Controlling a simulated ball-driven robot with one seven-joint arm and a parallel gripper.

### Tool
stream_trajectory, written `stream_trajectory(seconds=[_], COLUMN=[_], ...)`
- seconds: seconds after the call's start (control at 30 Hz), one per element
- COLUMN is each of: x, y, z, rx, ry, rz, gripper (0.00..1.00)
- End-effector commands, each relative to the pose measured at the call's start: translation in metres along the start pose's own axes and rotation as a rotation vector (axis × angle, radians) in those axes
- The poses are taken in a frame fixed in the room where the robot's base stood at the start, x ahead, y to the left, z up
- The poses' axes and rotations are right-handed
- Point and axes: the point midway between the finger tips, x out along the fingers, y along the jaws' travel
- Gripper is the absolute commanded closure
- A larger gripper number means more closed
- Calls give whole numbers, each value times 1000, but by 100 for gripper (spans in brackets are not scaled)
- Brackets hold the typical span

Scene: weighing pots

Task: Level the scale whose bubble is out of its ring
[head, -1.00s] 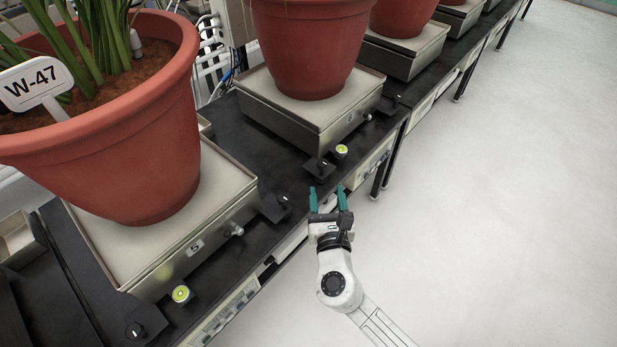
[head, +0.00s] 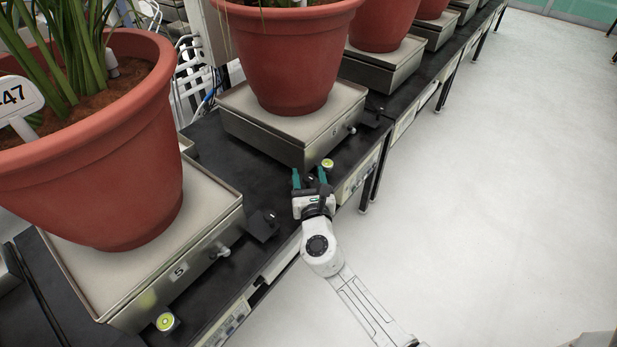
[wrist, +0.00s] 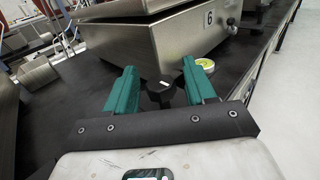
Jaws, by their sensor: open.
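The scale marked 6 (wrist: 175,48) stands on the black bench with a red pot (head: 290,60) on it. Its round yellow-green bubble level (head: 327,164) sits by its near corner and also shows in the wrist view (wrist: 203,66); the bubble's place in the ring is too small to tell. A black levelling knob (wrist: 158,90) with a white mark stands at that corner. My gripper (head: 309,177) is open, its teal fingers on either side of the knob with gaps. The scale marked 5 (head: 205,262) has its own level (head: 166,322), whose bubble looks near the middle.
A large pot (head: 90,170) with a tag stands on scale 5. Another black knob (head: 264,222) is at scale 5's right corner. More potted scales line the bench (head: 215,150) beyond. The pale floor (head: 500,200) to the right is clear.

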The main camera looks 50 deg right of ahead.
Motion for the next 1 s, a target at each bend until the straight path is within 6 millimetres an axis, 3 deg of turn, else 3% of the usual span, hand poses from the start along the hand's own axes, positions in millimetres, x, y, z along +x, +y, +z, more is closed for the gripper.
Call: stream_trajectory(seconds=[0.1,0.6,1.0], x=[0,0,-1], y=[0,0,0], z=[0,0,-2], rx=[0,1,1], ry=[0,0,-2], rz=[0,0,70], gripper=[47,95,95])
